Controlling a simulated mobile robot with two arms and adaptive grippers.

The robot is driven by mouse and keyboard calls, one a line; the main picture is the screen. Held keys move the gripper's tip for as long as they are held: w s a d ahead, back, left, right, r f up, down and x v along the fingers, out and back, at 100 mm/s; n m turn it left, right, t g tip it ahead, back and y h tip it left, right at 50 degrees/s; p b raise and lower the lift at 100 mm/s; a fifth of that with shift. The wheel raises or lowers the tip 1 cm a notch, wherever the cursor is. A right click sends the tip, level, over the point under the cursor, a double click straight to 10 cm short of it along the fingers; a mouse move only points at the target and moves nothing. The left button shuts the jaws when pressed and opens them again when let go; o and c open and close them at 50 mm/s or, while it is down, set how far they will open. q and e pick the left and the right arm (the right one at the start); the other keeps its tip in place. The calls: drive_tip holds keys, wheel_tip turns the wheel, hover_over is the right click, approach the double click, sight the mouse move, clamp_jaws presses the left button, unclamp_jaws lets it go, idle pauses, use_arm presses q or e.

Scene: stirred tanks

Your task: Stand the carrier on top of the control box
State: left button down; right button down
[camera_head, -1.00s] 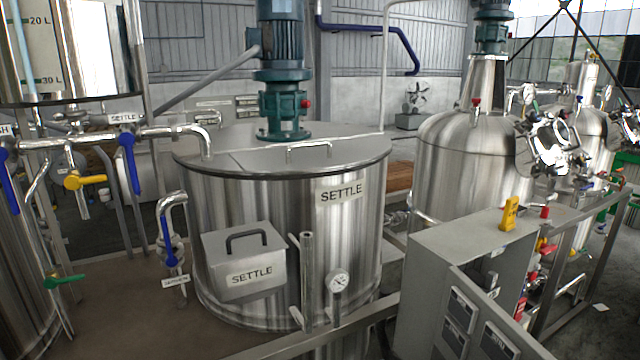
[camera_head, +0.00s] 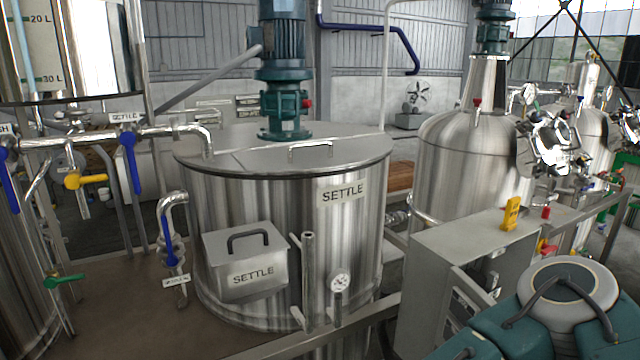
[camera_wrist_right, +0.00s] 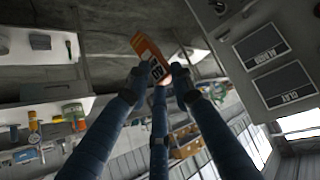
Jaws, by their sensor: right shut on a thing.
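The control box, a grey cabinet with a flat top (camera_head: 455,232), stands at the lower right of the head view. What looks like its face, with dark label plates (camera_wrist_right: 283,85), is at the upper right of the right wrist view. My right gripper (camera_wrist_right: 157,75) shows there with its dark blue fingers closed around an orange piece with a pale, marked face, which I take for the carrier (camera_wrist_right: 146,48). The held piece is apart from the grey face in the picture. In the head view the right gripper and the held piece are hidden. My left gripper is not in view.
A yellow tag-like piece (camera_head: 511,213) and a small red knob (camera_head: 546,212) are on the cabinet top; the top's left part is bare. A metal rail (camera_head: 600,215) runs along its right. A steel tank (camera_head: 345,240) stands to the left.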

drive_tip(key=w+r+n+t+y, duration=0.2)
drive_tip(key=w+r+n+t, duration=0.6)
drive_tip(key=w, duration=0.6)
wheel_tip(320, 180, down, 13)
drive_tip(key=n+g+b, duration=0.1)
drive_tip(key=b, duration=1.3)
drive_tip(key=shift+s+a, duration=0.35)
drive_tip(key=shift+a, duration=0.05)
